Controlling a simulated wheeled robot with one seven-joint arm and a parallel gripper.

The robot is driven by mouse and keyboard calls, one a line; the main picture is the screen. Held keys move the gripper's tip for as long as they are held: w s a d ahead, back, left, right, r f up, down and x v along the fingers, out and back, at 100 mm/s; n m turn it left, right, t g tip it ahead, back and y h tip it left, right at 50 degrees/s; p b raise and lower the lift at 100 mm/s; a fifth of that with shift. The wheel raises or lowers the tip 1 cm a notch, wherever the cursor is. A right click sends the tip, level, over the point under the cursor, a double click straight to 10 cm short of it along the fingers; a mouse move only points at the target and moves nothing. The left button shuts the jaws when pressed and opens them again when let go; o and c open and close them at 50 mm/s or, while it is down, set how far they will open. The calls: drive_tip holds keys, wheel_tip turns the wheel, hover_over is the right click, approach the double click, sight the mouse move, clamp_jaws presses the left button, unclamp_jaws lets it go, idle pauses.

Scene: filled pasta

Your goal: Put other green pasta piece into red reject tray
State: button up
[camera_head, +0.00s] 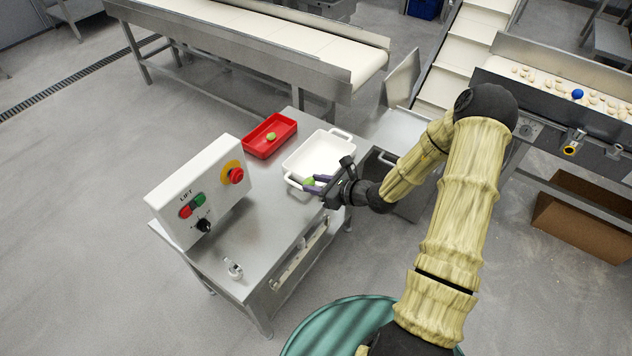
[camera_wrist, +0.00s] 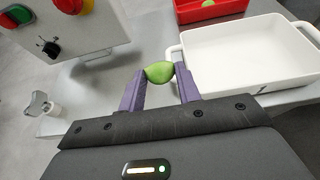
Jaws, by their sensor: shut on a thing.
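My gripper (camera_head: 316,186) is shut on a green pasta piece (camera_wrist: 159,72), which sits between its two purple fingertips in the wrist view. In the head view the held piece (camera_head: 309,182) shows at the fingertips, by the near left corner of the white tray (camera_head: 340,136). The red reject tray (camera_head: 251,151) stands on the steel table to the left of and behind the white tray. Another green pasta piece (camera_head: 271,136) lies inside the red tray. In the wrist view the red tray (camera_wrist: 222,10) is partly cut off at the top.
A conveyor (camera_head: 560,85) at the right carries pale pieces and a blue one. Bare steel tabletop lies between box and trays.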

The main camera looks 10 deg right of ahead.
hover_over(317, 206)
wheel_tip(317, 206, down, 5)
drive_tip(key=shift+s+b, duration=0.1)
drive_tip(key=shift+b, duration=0.25)
drive_tip(key=shift+f+b, duration=0.4)
drive_tip(key=shift+f, duration=1.45)
drive_tip(key=shift+f, duration=0.2)
drive_tip(key=o, duration=0.7)
drive_tip(key=shift+c, duration=0.2)
